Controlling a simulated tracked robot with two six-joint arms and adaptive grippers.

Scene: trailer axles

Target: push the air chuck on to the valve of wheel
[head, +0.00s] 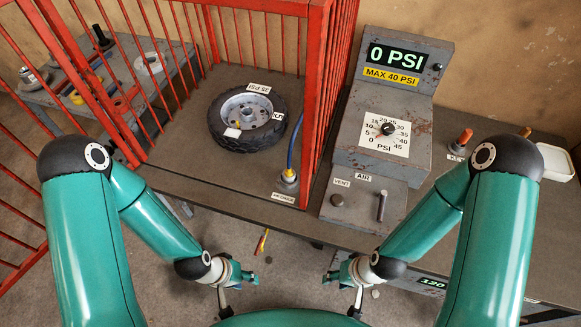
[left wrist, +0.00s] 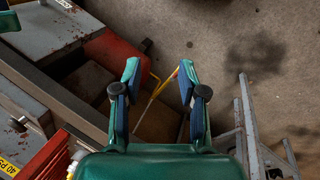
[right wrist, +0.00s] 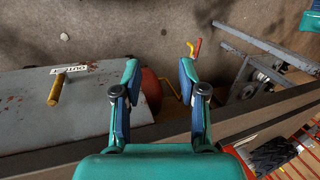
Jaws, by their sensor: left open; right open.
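The wheel (head: 216,126), a black tyre on a grey metal rim, lies flat on the bench inside the red cage. White labels on it include "35 PSI". Its valve is too small to make out clearly. The air chuck (head: 289,176) stands upright in a holder at the cage's front right corner, with a blue hose (head: 294,140) rising from it. My left gripper (head: 236,288) is open and empty, below the bench's front edge and apart from the chuck. My right gripper (head: 343,289) is open and empty, also in front of the bench.
The red cage (head: 317,90) has bars on its left, back and right; its front looks open. Right of it stands a grey console (head: 385,165) showing 0 PSI, with a dial, a VENT knob (head: 337,200) and an AIR lever (head: 381,206). A side table (head: 95,85) holds several parts.

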